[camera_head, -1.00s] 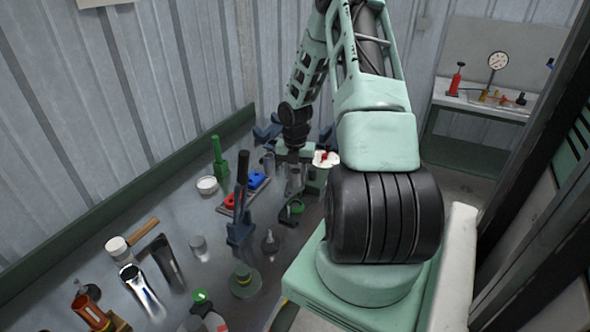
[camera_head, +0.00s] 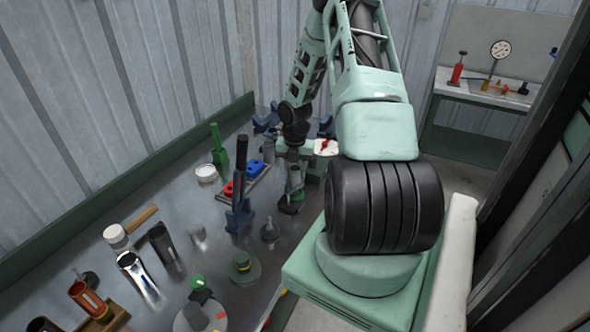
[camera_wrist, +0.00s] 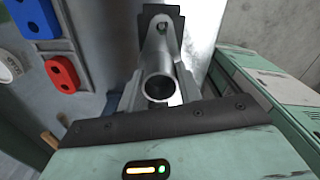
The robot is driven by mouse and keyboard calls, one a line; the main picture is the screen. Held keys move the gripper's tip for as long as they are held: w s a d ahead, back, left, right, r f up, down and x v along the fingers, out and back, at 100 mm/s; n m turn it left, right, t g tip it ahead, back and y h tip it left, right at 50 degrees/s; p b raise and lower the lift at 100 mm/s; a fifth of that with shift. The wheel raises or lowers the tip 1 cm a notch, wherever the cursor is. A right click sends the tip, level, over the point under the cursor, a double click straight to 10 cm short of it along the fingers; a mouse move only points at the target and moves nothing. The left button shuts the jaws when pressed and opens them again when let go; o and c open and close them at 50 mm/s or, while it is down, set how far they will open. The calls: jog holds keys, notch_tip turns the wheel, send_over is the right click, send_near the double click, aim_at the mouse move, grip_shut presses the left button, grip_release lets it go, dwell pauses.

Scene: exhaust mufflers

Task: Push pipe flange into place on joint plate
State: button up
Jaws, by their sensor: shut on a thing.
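My gripper (camera_head: 294,160) points down over the far right part of the bench in the head view. It is shut on a grey metal pipe piece (camera_head: 293,180), which hangs below it. In the wrist view the pipe's round open mouth (camera_wrist: 160,88) sits between the jaws. A grey flange-like plate with a bolt hole (camera_wrist: 162,30) shows just beyond the mouth. In the head view a small black and green fixture (camera_head: 292,205) stands right under the held pipe. I cannot tell whether they touch. I cannot make out the joint plate for certain.
A board with red and blue blocks (camera_head: 263,172) lies left of my gripper; the blue block (camera_wrist: 34,18) shows in the wrist view. A dark upright tool (camera_head: 239,200), a green bottle-like tool (camera_head: 218,152) and a white-lidded jar (camera_head: 206,173) stand nearby.

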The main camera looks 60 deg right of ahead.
aim_at(295, 178)
jog(key=shift+f, duration=0.25)
jog(key=shift+f+b, duration=0.45)
jog(key=shift+f, duration=0.3)
jog(key=shift+f, duration=0.35)
jog(key=shift+f+b, duration=0.45)
jog(key=shift+f, duration=0.1)
jog(key=o, duration=1.2)
notch_tip(295, 178, up, 18)
jog(key=shift+f+b, duration=0.25)
jog(key=shift+b, duration=0.7)
